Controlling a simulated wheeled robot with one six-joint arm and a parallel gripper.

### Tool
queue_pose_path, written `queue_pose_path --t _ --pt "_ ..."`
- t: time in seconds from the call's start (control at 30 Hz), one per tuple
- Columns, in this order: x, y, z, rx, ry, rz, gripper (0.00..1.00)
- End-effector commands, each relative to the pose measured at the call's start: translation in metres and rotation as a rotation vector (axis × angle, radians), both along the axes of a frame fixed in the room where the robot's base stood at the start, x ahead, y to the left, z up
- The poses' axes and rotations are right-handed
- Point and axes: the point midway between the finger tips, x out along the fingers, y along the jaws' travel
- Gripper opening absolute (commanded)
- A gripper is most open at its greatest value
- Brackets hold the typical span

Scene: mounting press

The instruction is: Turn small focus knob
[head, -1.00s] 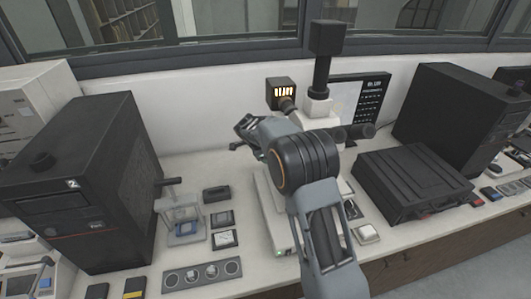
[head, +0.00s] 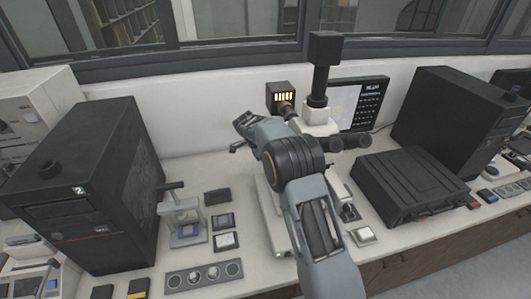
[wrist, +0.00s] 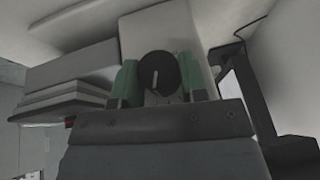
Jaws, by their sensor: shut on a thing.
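In the head view, the white microscope (head: 318,120) with a black upright camera tube stands behind my arm. My arm hides the knob and the fingertips there.
A black case (head: 405,185) lies to the right of the microscope. A large black machine (head: 95,190) stands at the left, and a small stand with a handle (head: 182,222) beside it. A dark monitor (head: 360,103) stands behind. Small trays and blocks lie along the front.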

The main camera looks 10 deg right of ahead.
Motion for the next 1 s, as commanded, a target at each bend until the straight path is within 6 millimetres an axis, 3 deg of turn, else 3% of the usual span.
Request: queue_pose_path --t 0.43,1.0 --pt "0.0032 0.0 -0.0006 0.0 0.311 -0.002 0.16" --pt "0.0038 -0.0004 -0.001 -0.001 0.43 -0.002 0.16"
